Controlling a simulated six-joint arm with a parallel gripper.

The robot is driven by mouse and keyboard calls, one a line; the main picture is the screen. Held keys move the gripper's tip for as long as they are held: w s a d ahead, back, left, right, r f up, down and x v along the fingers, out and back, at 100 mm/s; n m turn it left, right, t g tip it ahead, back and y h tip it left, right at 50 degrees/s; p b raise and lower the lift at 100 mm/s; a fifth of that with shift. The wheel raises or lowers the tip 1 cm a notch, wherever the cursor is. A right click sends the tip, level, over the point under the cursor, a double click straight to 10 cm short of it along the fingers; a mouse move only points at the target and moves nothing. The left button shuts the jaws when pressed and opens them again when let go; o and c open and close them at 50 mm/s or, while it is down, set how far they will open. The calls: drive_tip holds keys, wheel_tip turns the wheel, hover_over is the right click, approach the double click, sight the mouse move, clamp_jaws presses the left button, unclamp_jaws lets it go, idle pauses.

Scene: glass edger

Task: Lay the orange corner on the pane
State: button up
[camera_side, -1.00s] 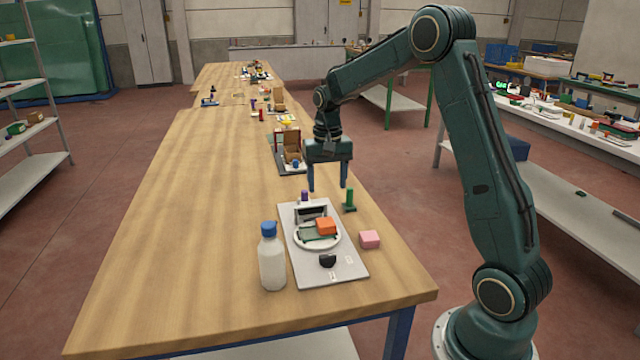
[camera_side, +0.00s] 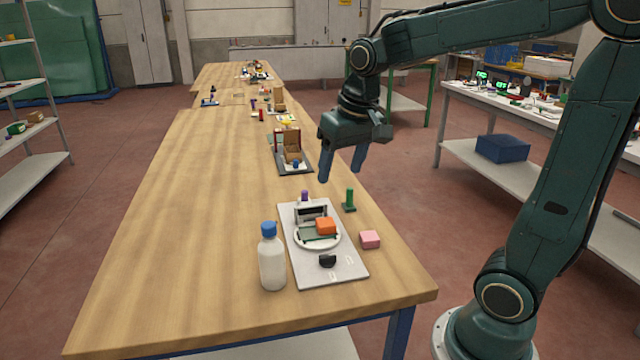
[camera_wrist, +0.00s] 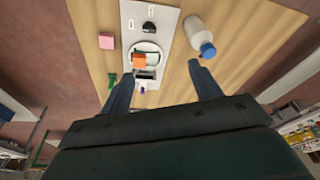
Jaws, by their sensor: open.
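The orange corner (camera_side: 325,226) is a small block lying on the greenish pane (camera_side: 307,233), over its right part. The pane rests in the white round ring (camera_side: 339,240) of the grey machine plate (camera_side: 343,272). In the wrist view the orange corner (camera_wrist: 139,61) shows at the ring, with a strip of the pane (camera_wrist: 152,58) beside it. My gripper (camera_side: 341,178) is open and empty, above and behind the machine, clear of the orange corner. It also shows in the wrist view (camera_wrist: 160,77), its fingers wide apart.
A white bottle with a blue cap (camera_side: 271,262) stands left of the plate. A pink block (camera_side: 369,239) and a green post (camera_side: 349,200) stand to its right. A brown box on a dark base (camera_side: 291,148) stands farther back. The table's left side is clear.

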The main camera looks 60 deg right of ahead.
drive_tip(key=s+a+n+t, duration=0.1)
drive_tip(key=s+a+n, duration=0.1)
drive_tip(key=s, duration=0.5)
drive_tip(key=s+a+n+t, duration=0.1)
drive_tip(key=s+a+n, duration=0.1)
drive_tip(key=s+a, duration=0.3)
drive_tip(key=shift+s+t+y, duration=0.3)
drive_tip(key=shift+s+t, duration=0.1)
drive_tip(key=shift+s, duration=0.55)
